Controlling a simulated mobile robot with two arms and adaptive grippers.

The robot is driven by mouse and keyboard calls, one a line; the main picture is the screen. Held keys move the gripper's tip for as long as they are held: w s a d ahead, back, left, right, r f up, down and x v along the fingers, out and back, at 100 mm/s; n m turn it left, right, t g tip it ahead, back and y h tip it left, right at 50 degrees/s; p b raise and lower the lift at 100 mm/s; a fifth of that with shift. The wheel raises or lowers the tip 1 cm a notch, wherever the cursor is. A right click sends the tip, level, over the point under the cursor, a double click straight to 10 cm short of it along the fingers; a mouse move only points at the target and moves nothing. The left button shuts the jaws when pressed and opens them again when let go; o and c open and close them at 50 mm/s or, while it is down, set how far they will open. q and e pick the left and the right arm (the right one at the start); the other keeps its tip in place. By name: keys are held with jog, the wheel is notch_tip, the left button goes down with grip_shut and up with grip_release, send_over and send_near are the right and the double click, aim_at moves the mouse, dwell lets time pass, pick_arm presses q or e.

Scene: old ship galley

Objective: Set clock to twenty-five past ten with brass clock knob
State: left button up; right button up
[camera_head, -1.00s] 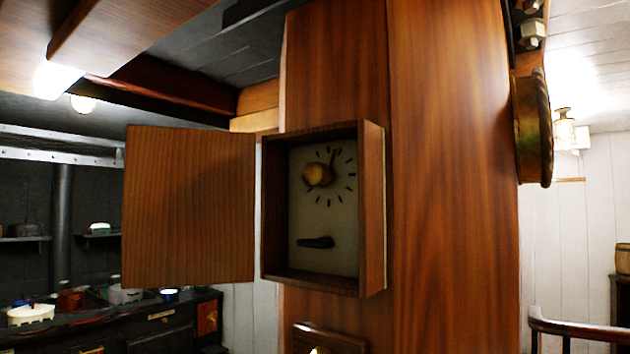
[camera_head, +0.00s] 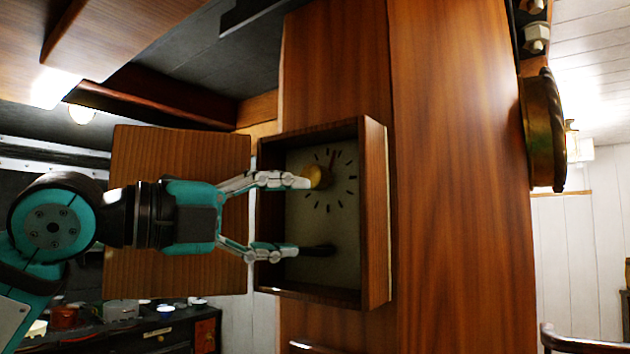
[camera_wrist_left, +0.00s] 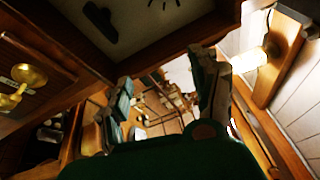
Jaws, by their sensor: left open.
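The clock box (camera_head: 375,215) is mounted on the wooden post, with its wooden door (camera_head: 180,150) swung open to the left. Inside is a pale clock face (camera_head: 335,225) with dark tick marks around a round brass knob (camera_head: 321,176). A dark elongated piece (camera_head: 320,250) sits below the dial; it also shows in the wrist view (camera_wrist_left: 100,22). My left gripper (camera_head: 300,216) is open in front of the box. Its upper fingertip overlaps the knob's left edge; contact cannot be told. Its lower fingertip is by the dark piece. The hand setting is unclear. My right gripper is out of view.
A large brass fitting (camera_head: 543,130) juts from the post's right side. A dark counter (camera_head: 150,335) with pots stands at the lower left. In the wrist view, a brass fixture (camera_wrist_left: 25,80) sits on a wooden panel at the left.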

aim_at(310, 175)
pick_arm(q)
jog(key=s+a+r+n+t+y, duration=0.2)
jog(key=a+r+n+t+y, duration=0.2)
jog(key=a+r+t+y, duration=0.15)
jog(key=shift+g+h, duration=0.45)
jog(key=p+x, duration=0.2)
jog(key=x, duration=0.3)
jog(key=p+x, duration=0.3)
jog(key=x, duration=0.2)
jog(key=r+p+x, duration=0.1)
jog(key=p+x, duration=0.2)
jog(key=x, duration=0.3)
jog(key=shift+w+a, duration=0.15)
jog(key=shift+w+d+f, duration=0.15)
jog(key=shift+w+d, duration=0.1)
jog(key=shift+w, duration=0.15)
